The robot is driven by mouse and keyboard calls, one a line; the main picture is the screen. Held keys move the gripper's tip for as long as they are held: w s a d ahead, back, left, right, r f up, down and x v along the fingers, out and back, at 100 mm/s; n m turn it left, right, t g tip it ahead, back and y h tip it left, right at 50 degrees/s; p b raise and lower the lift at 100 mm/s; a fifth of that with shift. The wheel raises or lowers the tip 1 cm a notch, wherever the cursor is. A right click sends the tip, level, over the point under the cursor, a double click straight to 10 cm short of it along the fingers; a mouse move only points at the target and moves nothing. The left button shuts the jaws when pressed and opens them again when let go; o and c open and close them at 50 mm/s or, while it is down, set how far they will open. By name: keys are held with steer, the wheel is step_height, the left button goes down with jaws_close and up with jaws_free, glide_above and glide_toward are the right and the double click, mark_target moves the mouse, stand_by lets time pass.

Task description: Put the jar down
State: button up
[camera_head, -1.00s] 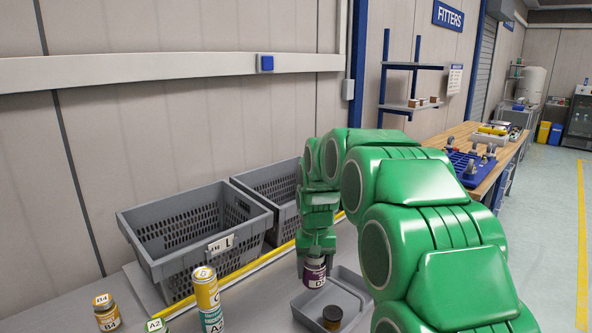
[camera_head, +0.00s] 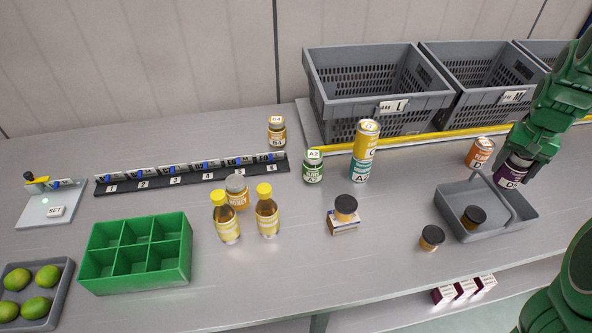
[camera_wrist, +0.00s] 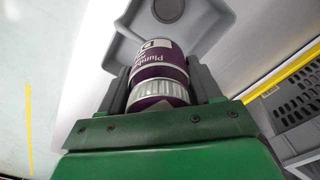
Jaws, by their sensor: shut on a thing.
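A purple jar (camera_head: 512,171) with a white label is in my gripper (camera_head: 524,152), at the right in the head view, over the back right part of a grey two-part tray (camera_head: 455,193). In the wrist view the purple jar (camera_wrist: 160,65) sits between the two fingers of my gripper (camera_wrist: 165,88), its ribbed pale lid nearest the palm. My gripper is shut on it. The jar's base points toward the grey tray (camera_wrist: 210,28); I cannot tell whether it touches. A dark-lidded jar (camera_head: 473,217) stands in the tray's front compartment.
An orange jar (camera_head: 480,152) stands behind the tray. Grey crates (camera_head: 380,125) line the back. Bottles, stacked cans and a green divided box (camera_head: 135,281) are further left.

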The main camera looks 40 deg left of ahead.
steer(key=s+a+n, duration=0.1)
steer(key=s+a, duration=0.4)
steer(key=a, duration=0.6)
steer(key=s+a+n, duration=0.1)
steer(key=s+a, duration=0.5)
steer(key=a, duration=0.6)
steer(key=s+a+n, duration=0.1)
steer(key=s+a, duration=1.4)
steer(key=s, duration=0.5)
steer(key=shift+w+a+f, duration=2.45)
steer(key=shift+a+f, duration=0.1)
steer(key=shift+f, duration=0.15)
steer(key=shift+w+a+f, duration=2.45)
steer(key=shift+a+f, duration=0.05)
steer(key=shift+f, duration=1.7)
